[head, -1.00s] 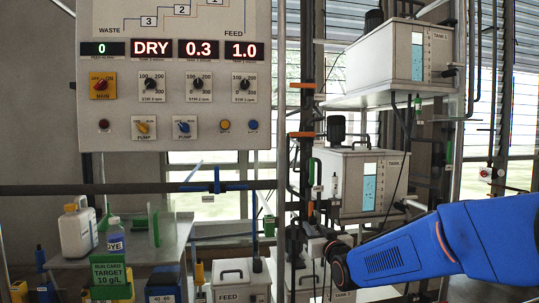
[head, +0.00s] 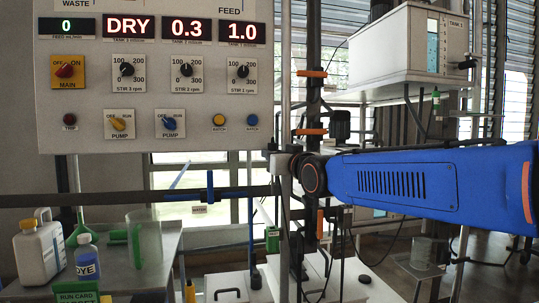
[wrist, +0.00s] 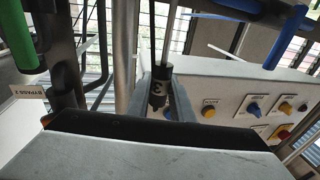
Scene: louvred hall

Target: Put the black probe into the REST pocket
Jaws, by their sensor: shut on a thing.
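The black probe (wrist: 158,88) shows in the wrist view as a dark cylinder with a pale mark like a 3 and a thin grey rod above it. My gripper (wrist: 161,105) is shut on it, with one pale finger on each side.
The control panel (head: 155,95) hangs at upper left, and in the wrist view (wrist: 225,85) at right. A dark horizontal pipe (head: 120,197) and a tank (head: 405,50) flank the posts. A white jug (head: 38,250) and DYE bottle (head: 87,262) stand lower left. A BYPASS 2 tag (wrist: 28,104) hangs at left.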

